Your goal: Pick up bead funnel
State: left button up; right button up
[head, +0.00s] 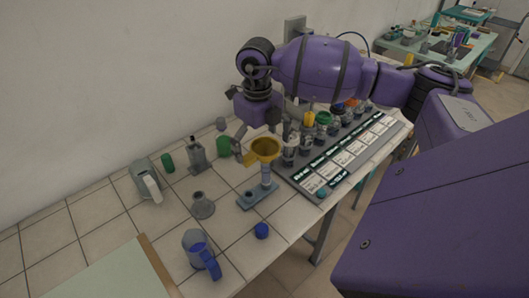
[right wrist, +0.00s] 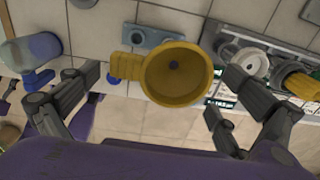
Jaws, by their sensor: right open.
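The bead funnel is a yellow funnel (head: 264,147) with a wide round mouth and a side tab. It sits upright above a pale tube on a blue-grey stand (head: 250,200) on the tiled bench. My right gripper (head: 259,133) is at the funnel from above and behind, open and empty. In the right wrist view the funnel (right wrist: 180,76) lies between the two spread fingers of the right gripper (right wrist: 158,92), its tab pointing left. Contact between fingers and funnel is not visible. My left gripper is out of view.
A rack (head: 335,160) with several capped bottles and labels stands close on the right. A grey cone (head: 203,207), a blue-handled jug (head: 196,247), a blue cap (head: 261,230) and a white-handled jug (head: 146,181) stand nearby. The wall is behind.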

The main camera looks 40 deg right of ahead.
jog(key=shift+w+f, duration=0.1)
jog(key=shift+f, duration=0.7)
jog(key=c, duration=1)
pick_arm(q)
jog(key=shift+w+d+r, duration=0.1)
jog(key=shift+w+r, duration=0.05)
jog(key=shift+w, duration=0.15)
pick_arm(e)
jog(key=shift+r, duration=0.1)
